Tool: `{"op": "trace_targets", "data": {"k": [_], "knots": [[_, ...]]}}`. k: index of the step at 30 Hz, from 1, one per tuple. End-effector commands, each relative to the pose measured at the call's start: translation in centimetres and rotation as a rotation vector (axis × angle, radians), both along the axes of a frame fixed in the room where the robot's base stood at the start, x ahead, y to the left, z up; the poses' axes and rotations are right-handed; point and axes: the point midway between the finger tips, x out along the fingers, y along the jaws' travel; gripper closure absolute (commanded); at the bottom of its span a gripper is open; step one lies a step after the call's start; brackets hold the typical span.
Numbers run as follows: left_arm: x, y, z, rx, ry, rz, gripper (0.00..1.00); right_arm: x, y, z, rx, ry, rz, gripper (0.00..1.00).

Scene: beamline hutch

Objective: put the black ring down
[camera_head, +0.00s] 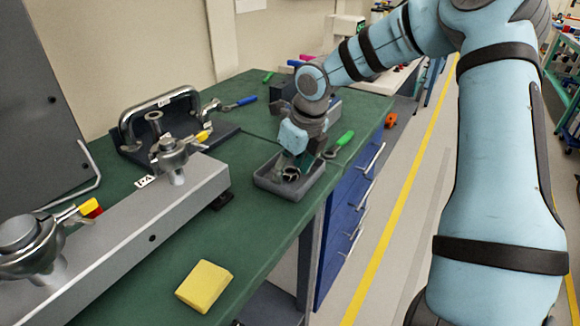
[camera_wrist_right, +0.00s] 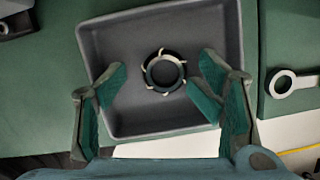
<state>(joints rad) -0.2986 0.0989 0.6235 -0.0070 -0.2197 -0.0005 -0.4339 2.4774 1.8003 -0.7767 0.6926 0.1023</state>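The black ring (camera_wrist_right: 152,82), dark with a pale inner edge and several pale notches, appears to lie flat on the floor of the grey tray (camera_wrist_right: 110,48). In the head view the ring (camera_head: 290,174) shows small under my right gripper (camera_head: 296,165), inside the tray (camera_head: 277,189). In the right wrist view my right gripper (camera_wrist_right: 157,78) is open. One finger is left of the ring with a gap, the other close to its right side; I cannot tell whether that one touches. Nothing is held between the fingers. My left gripper is not in view.
The tray sits near the right edge of the green bench (camera_head: 240,235). A green-handled tool (camera_head: 344,140) lies just beyond it. A long grey rail (camera_head: 140,235) with metal clamps stands to the left. A yellow block (camera_head: 204,286) lies in front, with bare bench between.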

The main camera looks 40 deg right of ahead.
Motion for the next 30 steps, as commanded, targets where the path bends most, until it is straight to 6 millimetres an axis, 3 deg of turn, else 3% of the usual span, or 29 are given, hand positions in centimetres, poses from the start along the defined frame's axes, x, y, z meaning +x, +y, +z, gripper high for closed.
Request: {"op": "trace_targets", "data": {"k": [17, 22, 30], "knots": [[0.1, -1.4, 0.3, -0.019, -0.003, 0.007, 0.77, -0.2, 0.0, 0.1, -0.005, 0.012, 0.007, 0.47], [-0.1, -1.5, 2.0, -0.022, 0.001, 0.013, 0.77, -0.4, 0.0, 3.0, -0.006, 0.003, 0.008, 0.47], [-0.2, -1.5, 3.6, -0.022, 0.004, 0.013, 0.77, -2.4, -0.1, 10.7, -0.006, -0.003, 0.007, 0.47]]}}
